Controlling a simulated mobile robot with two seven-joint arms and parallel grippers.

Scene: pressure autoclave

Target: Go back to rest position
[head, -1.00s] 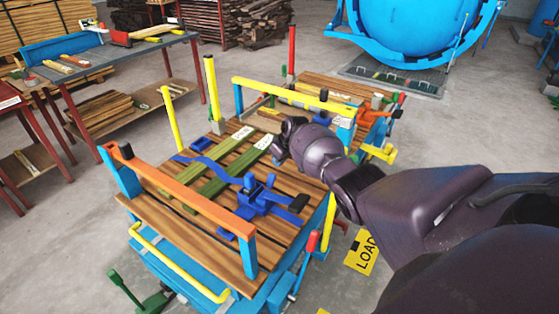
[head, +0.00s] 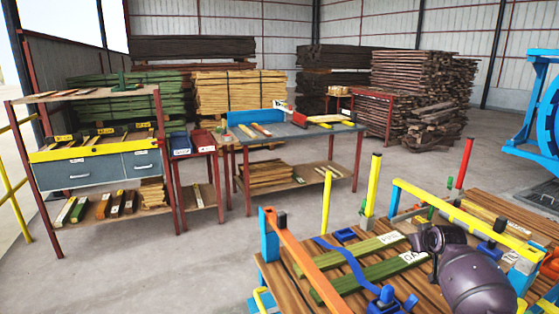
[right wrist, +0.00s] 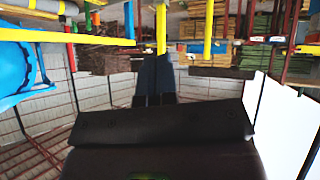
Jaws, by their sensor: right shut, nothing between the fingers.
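My right arm reaches in at the lower right of the head view, over the wooden-slatted cart (head: 440,285). Its dark wrist covers part of the cart, and the fingers are hidden there. In the right wrist view my right gripper (right wrist: 153,60) shows as dark fingers held together with nothing between them. A yellow post (right wrist: 161,28) and yellow bar (right wrist: 60,36) appear beyond the fingertips. The cart carries green labelled boards (head: 375,248), a blue clamp (head: 390,300) and an orange bar (head: 300,255). My left gripper is not in view.
A grey workbench (head: 300,132) with tools stands behind the cart. A shelf with drawers (head: 100,165) is at the left. Timber stacks (head: 410,85) fill the back, and a blue round frame (head: 545,105) is at the right edge. The floor at lower left (head: 150,270) is clear.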

